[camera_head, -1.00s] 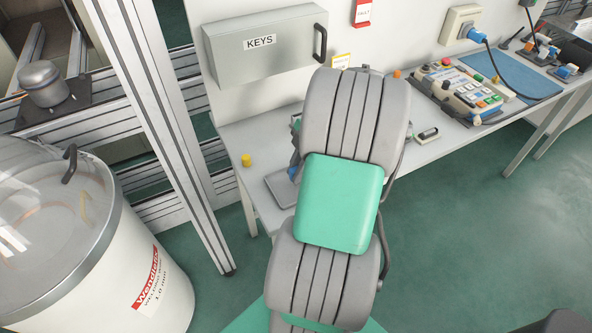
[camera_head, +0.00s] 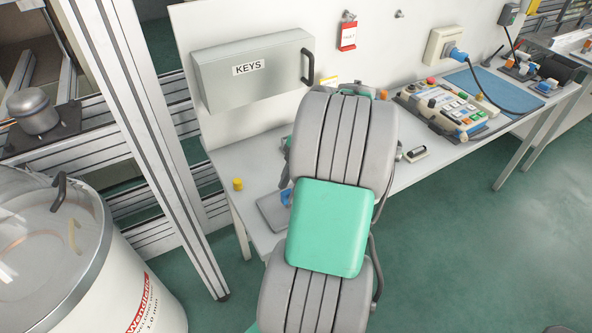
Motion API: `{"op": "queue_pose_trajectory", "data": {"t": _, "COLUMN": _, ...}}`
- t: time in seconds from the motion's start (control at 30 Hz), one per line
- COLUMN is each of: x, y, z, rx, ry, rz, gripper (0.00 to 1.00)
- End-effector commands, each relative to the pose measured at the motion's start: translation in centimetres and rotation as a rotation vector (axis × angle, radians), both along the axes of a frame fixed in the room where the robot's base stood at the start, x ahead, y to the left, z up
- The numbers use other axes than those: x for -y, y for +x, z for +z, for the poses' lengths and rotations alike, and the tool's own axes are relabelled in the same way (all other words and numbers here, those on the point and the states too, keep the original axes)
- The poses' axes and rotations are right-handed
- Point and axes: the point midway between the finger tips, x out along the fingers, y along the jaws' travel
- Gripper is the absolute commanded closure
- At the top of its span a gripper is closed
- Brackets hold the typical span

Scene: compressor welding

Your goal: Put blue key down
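A small blue piece (camera_head: 286,197), which looks like the blue key, shows at the left edge of my arm. It is beside or over the grey tray (camera_head: 271,214) on the workbench. Most of it is hidden behind my arm, so I cannot tell whether it is held or rests on something. A small grey part of my wrist shows at the arm's left side, above the blue piece. My gripper's fingers are hidden behind the arm, and I cannot see whether they are open or shut.
A grey KEYS box (camera_head: 252,70) hangs on the panel above the bench. A yellow cylinder (camera_head: 238,184) stands at the bench's left end. A control box (camera_head: 446,107) and blue mat (camera_head: 497,90) are at right. A metal frame post (camera_head: 140,140) and white drum (camera_head: 60,270) are at left.

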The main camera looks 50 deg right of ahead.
Motion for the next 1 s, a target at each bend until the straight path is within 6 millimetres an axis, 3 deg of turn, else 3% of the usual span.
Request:
{"op": "queue_pose_trajectory", "data": {"t": 0.3, "x": 3.2, "y": -0.9, "z": 7.8, "rx": -0.001, "ry": -0.002, "rz": -0.001, "gripper": 0.61}}
{"op": "queue_pose_trajectory", "data": {"t": 0.53, "x": 3.9, "y": -1.1, "z": 9.3, "rx": -0.001, "ry": -0.001, "rz": 0.0, "gripper": 0.61}}
{"op": "queue_pose_trajectory", "data": {"t": 0.63, "x": 2.7, "y": -0.1, "z": 9.7, "rx": -0.015, "ry": -0.007, "rz": -0.029, "gripper": 0.61}}
{"op": "queue_pose_trajectory", "data": {"t": 0.67, "x": 1.7, "y": 0.6, "z": 9.9, "rx": -0.026, "ry": -0.011, "rz": -0.054, "gripper": 0.61}}
{"op": "queue_pose_trajectory", "data": {"t": 0.77, "x": -3.5, "y": 3.6, "z": 11.1, "rx": -0.079, "ry": -0.037, "rz": -0.198, "gripper": 0.61}}
{"op": "queue_pose_trajectory", "data": {"t": 0.83, "x": -8.7, "y": 5.4, "z": 11.8, "rx": -0.12, "ry": -0.064, "rz": -0.356, "gripper": 0.61}}
{"op": "queue_pose_trajectory", "data": {"t": 0.9, "x": -13.9, "y": 6.0, "z": 12.1, "rx": -0.145, "ry": -0.09, "rz": -0.537, "gripper": 0.61}}
{"op": "queue_pose_trajectory", "data": {"t": 1.0, "x": -20.1, "y": 4.7, "z": 11.8, "rx": -0.146, "ry": -0.112, "rz": -0.804, "gripper": 0.61}}
